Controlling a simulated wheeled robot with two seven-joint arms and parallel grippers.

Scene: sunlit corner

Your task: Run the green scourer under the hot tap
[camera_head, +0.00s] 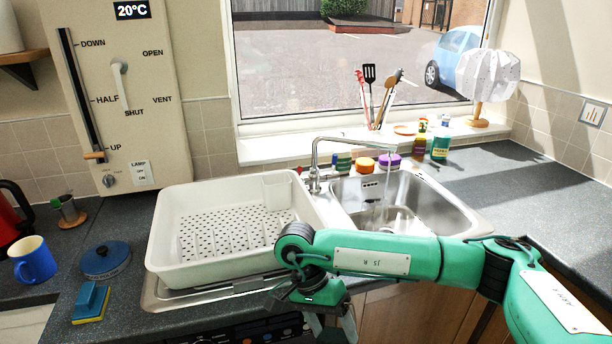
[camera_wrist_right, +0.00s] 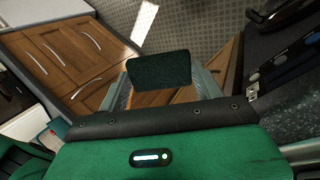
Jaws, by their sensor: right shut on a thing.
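The green scourer (camera_wrist_right: 160,70) is a dark green pad in the right wrist view, between the fingers of my right gripper (camera_wrist_right: 162,88), which is shut on it. In the head view my right gripper (camera_head: 330,318) hangs at the bottom, in front of the drainer, with its lower part cut off; the scourer cannot be made out there. The chrome tap (camera_head: 314,178) stands behind the sink (camera_head: 455,207), its spout reaching right over the basin. A faint thin line below the spout looks like water. A small red mark shows near the tap's base. My left gripper is not in view.
A white draining tray (camera_head: 165,238) stands left of the sink. A blue mug (camera_head: 35,260), a round blue-lidded thing (camera_head: 105,260) and a blue-and-yellow brush or sponge (camera_head: 91,302) are farther left. Bottles (camera_head: 440,145) and pots line the sill side. Right worktop is clear.

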